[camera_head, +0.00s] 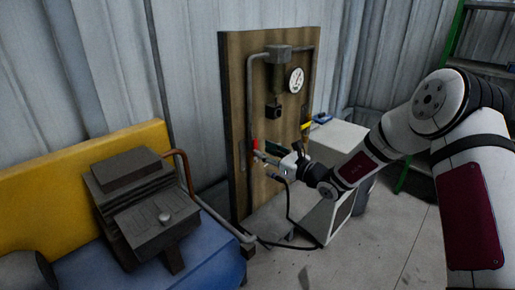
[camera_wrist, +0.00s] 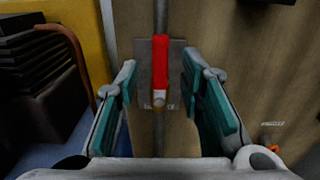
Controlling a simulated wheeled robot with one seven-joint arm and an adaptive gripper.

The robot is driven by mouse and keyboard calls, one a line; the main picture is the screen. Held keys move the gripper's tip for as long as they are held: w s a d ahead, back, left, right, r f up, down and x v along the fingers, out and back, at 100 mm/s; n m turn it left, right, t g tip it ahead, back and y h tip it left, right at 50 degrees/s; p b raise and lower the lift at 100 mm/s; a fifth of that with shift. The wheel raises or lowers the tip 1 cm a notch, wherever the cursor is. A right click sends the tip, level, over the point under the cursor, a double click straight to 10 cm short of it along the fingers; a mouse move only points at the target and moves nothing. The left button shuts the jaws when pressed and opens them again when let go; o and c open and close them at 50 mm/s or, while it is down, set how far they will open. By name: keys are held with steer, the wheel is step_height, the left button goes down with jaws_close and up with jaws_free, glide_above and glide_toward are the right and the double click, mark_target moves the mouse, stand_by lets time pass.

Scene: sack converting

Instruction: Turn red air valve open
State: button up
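The red air valve handle (camera_wrist: 160,62) stands upright, in line with the grey pipe, in front of a small grey plate on the wooden board. In the head view the red handle (camera_head: 256,144) shows on the left part of the board, just beyond my gripper's tip. My gripper (camera_head: 265,157) reaches toward it from the right. In the wrist view my gripper (camera_wrist: 163,98) is open, with one teal-padded finger on each side of the handle. Gaps show between the handle and both fingers. I cannot tell how deep the handle is between the pads.
The wooden board (camera_head: 238,95) carries pipes and a round gauge (camera_head: 296,80). A grey machine (camera_head: 140,200) stands on a blue surface in front of a yellow panel (camera_head: 45,190) at left. A white cabinet (camera_head: 338,137) is behind my arm, near a green ladder (camera_head: 455,35).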

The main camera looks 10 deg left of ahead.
steer(key=v, duration=0.7)
steer(key=s+a+r+n+g+y, duration=0.1)
steer(key=s+a+r+n+g, duration=0.3)
steer(key=s+r+n+g, duration=0.6)
steer(key=s+r+n+g+h, duration=0.1)
steer(key=s+r+n+h, duration=0.2)
steer(key=s+n, duration=0.85)
steer(key=s+d+f+n+t+h, duration=0.15)
steer(key=s+d+h, duration=0.45)
steer(key=s+d, duration=0.6)
steer(key=s+d+n+h, duration=0.2)
steer(key=s+d+h, duration=0.4)
steer(key=s+d, duration=0.65)
step_height(320, 180, up, 14)
steer(key=s+a+t+p, duration=0.2)
steer(key=p, duration=1)
steer(key=shift+s+r+t+p, duration=0.15)
steer(key=shift+r+t+p, duration=0.1)
steer(key=shift+t+p, duration=0.1)
